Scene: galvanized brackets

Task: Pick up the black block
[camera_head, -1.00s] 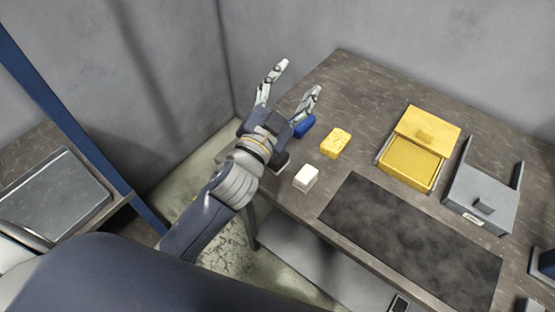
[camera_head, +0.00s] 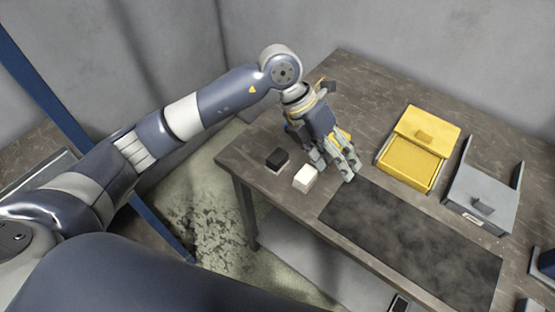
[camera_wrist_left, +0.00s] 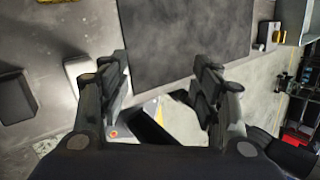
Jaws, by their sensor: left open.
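The black block (camera_head: 277,160) sits on the near left corner of the grey table, left of the white block (camera_head: 305,179). In the left wrist view, the black block (camera_wrist_left: 15,95) is at the left edge, outside the jaws, and the white block (camera_wrist_left: 82,70) is beside the left finger. My left gripper (camera_head: 334,166) points down over the table, to the right of the black block and near the white block. It is open, and the space between its fingers (camera_wrist_left: 163,85) is empty. My right gripper is not in view.
A yellow block (camera_head: 344,136) is mostly hidden behind my left gripper. A dark mat (camera_head: 415,240) lies along the table's front. A yellow open box (camera_head: 410,168) and a grey drawer-like box (camera_head: 482,190) stand to the right. The table's back middle is clear.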

